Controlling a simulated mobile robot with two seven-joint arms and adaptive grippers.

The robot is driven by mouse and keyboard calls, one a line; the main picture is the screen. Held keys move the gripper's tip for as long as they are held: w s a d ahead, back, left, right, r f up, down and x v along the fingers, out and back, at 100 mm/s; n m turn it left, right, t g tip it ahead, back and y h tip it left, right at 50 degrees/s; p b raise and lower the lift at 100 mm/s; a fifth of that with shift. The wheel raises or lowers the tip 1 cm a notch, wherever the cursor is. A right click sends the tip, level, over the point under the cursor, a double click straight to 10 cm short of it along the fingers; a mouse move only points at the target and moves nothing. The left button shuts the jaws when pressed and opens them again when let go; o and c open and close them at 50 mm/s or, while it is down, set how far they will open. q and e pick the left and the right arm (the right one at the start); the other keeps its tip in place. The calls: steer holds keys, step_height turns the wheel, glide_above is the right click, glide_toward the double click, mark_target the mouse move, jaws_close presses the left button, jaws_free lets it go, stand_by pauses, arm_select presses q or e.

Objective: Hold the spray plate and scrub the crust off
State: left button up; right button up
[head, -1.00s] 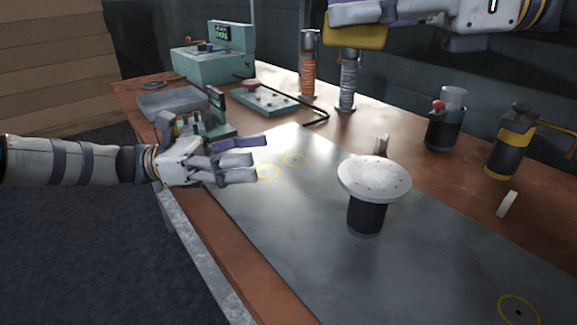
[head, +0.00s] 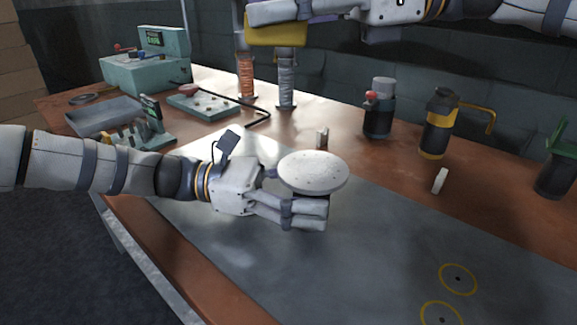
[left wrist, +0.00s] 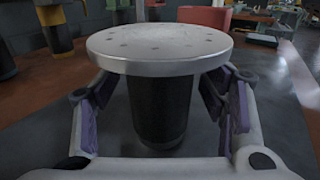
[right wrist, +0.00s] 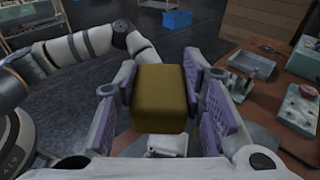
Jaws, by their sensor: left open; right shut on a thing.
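The spray plate (head: 312,171) is a pale round disc with small holes on top of a dark cylindrical stem. It stands upright on the grey mat. My left gripper (head: 308,211) is open, with its fingers on either side of the stem just below the disc. In the left wrist view the dark stem (left wrist: 160,108) sits between the two purple-padded fingers, with gaps on both sides. My right gripper (right wrist: 163,97) is shut on a yellow sponge-like block (right wrist: 160,93).
A teal device (head: 146,72), a grey tray (head: 103,116) and orange and grey coiled posts stand at the back left. A yellow-and-black canister (head: 438,125) and a dark jar (head: 379,112) stand behind right. The front right of the mat (head: 370,260) is clear.

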arm_select(q)
steer(key=c, duration=1.5)
